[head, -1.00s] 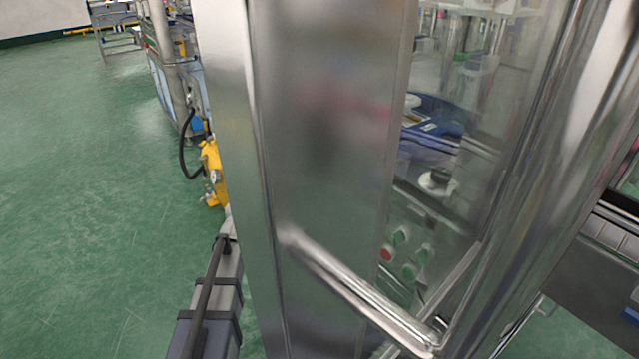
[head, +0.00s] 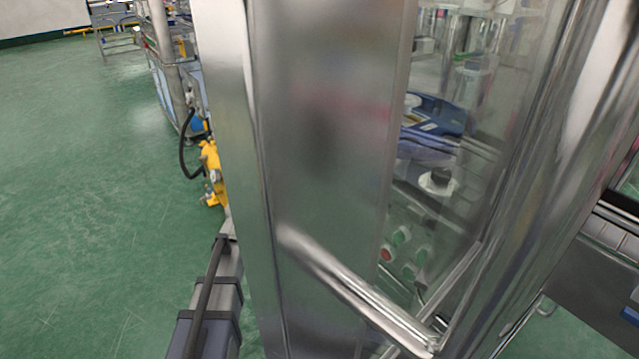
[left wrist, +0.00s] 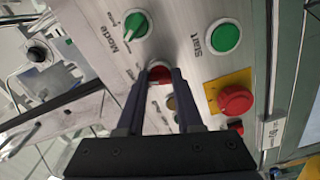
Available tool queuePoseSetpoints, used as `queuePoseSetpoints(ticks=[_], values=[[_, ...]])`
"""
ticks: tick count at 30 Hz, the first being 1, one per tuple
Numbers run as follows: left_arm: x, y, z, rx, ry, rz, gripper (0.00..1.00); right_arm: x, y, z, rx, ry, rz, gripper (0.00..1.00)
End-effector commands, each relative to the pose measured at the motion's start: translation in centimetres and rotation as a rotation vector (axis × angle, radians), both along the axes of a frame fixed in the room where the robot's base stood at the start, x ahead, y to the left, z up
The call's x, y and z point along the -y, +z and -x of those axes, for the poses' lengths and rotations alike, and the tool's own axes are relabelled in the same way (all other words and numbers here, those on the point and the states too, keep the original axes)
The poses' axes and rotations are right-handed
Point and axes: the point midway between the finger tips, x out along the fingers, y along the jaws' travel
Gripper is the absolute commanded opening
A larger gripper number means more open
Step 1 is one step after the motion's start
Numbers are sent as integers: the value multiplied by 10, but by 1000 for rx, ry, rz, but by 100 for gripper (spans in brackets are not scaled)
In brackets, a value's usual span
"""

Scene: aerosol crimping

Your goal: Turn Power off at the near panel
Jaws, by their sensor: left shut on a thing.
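In the left wrist view, the near panel (left wrist: 190,60) is a metal plate seen tilted. My left gripper (left wrist: 164,73) is at the panel, its two dark fingers shut on a red knob (left wrist: 160,74). The fingers partly cover the knob, and its label is too small to read. Beside it are the green Mode selector (left wrist: 136,25) and the green Start button (left wrist: 224,38). In the head view, the metal post hides my left gripper. My right gripper is in neither view.
A large red button (left wrist: 236,101) on a yellow plate is right of the fingers. A small red button (left wrist: 236,127) sits below it. In the head view, a steel post (head: 325,150) with a slanted handle (head: 350,290) fills the middle. Green floor (head: 90,200) is clear at left.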

Motion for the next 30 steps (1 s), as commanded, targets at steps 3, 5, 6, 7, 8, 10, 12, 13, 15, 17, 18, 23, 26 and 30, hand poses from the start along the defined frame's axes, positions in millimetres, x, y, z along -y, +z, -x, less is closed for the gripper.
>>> queuePoseSetpoints(ticks=[3,5,6,7,8,10,12,13,15,17,18,23,26,30], values=[[0,0,0,-86,0,62,0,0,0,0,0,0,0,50],[0,0,0,-133,0,96,0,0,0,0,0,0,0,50],[0,0,0,-164,0,118,0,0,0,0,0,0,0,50],[0,0,0,-187,0,135,0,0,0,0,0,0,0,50],[0,0,0,-210,0,151,0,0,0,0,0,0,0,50],[0,0,0,-264,0,190,0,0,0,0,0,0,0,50],[0,0,0,-316,1,229,0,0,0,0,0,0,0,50],[0,0,0,-338,1,245,0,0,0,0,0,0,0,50],[0,0,0,-388,1,281,0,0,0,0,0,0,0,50],[0,0,0,-429,1,311,0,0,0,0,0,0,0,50],[0,0,0,-455,1,330,0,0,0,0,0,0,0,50],[0,0,0,-546,1,396,0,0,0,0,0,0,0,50],[0,0,0,-591,1,428,0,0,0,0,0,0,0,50],[0,0,0,-640,1,464,0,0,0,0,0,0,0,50]])
